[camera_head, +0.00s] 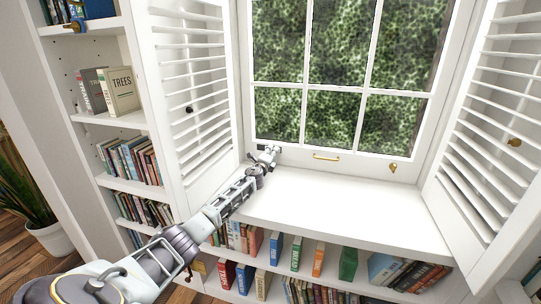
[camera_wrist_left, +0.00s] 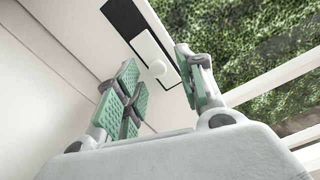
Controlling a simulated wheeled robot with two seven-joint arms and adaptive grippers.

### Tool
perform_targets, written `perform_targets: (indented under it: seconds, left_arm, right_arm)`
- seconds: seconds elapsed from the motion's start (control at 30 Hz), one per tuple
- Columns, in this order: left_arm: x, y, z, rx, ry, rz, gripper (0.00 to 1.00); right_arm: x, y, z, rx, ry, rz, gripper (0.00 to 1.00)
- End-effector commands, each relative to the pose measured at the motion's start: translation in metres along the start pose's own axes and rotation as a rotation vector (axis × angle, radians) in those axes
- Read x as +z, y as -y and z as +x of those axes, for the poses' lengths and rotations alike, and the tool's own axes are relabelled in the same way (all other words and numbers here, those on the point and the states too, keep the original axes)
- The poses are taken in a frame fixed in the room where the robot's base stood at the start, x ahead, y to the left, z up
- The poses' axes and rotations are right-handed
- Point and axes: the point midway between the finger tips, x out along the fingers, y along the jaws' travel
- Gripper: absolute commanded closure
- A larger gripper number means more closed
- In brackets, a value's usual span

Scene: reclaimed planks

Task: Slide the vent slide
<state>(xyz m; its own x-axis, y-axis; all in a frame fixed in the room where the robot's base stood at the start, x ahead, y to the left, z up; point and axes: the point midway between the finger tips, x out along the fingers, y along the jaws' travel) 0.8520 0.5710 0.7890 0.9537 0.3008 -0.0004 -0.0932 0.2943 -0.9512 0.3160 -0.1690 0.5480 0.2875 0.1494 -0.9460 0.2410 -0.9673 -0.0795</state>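The vent slide is a white plate with a round knob (camera_wrist_left: 157,68) set over a black slot (camera_wrist_left: 124,18) in the window frame. In the head view the dark slot shows small at the lower left of the window, just beside the left gripper (camera_head: 270,152). In the left wrist view my left gripper (camera_wrist_left: 156,77) is open, its green-padded fingers spread on either side of the knob. The knob appears just beyond or between the fingertips; I cannot tell if they touch it. The gripper looks empty. My right gripper is not in view.
Louvered shutters stand open at the left (camera_head: 187,105) and right (camera_head: 490,135). A brass handle (camera_head: 326,157) and a brass latch (camera_head: 393,167) sit on the window's lower frame. The white sill (camera_head: 330,205) is clear. Bookshelves lie below and to the left.

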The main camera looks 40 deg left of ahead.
Motion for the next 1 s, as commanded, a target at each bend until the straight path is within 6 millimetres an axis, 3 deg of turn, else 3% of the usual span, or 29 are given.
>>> perform_targets:
  seconds: [0.47,1.0]
  left_arm:
    - [0.002,0.0,-0.005,-0.002,0.003,0.002,0.62]
    - [0.002,-0.001,-0.036,0.0,0.002,0.002,0.62]
  right_arm:
    - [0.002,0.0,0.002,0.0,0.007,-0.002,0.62]
    - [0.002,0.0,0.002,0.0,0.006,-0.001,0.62]
